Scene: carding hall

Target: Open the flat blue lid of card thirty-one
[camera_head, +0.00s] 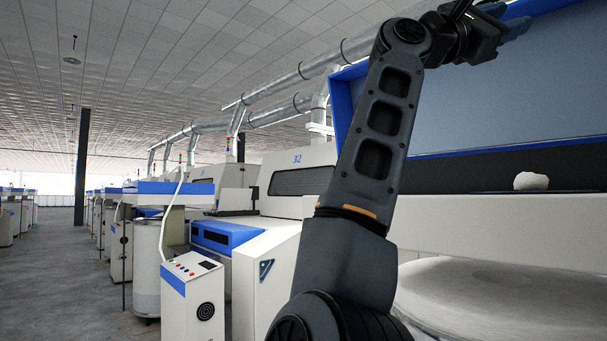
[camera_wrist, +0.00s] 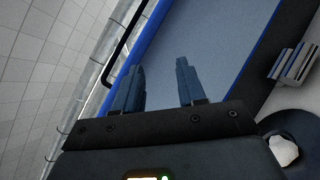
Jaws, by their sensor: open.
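A broad grey-blue panel with a bright blue edge (camera_head: 480,110), seemingly the flat lid, stands raised and tilted at the right in the head view, above a dark strip of the near machine. No number shows on this machine. My gripper (camera_head: 514,24) is at the top right, in front of the panel's upper part. In the wrist view my gripper (camera_wrist: 160,65) has its two fingers apart with nothing between them; the panel (camera_wrist: 215,45) fills the view behind them. A thin black bent bar (camera_wrist: 123,48), perhaps a handle, runs along the panel's blue edge, left of the fingers.
A white fluffy lump (camera_head: 531,181) lies on the machine's ledge, below the panel. A round pale coil (camera_head: 480,300) is under the ledge. Card 32 (camera_head: 298,180) and a control box (camera_head: 193,298) stand to the left. The aisle (camera_head: 70,280) is clear.

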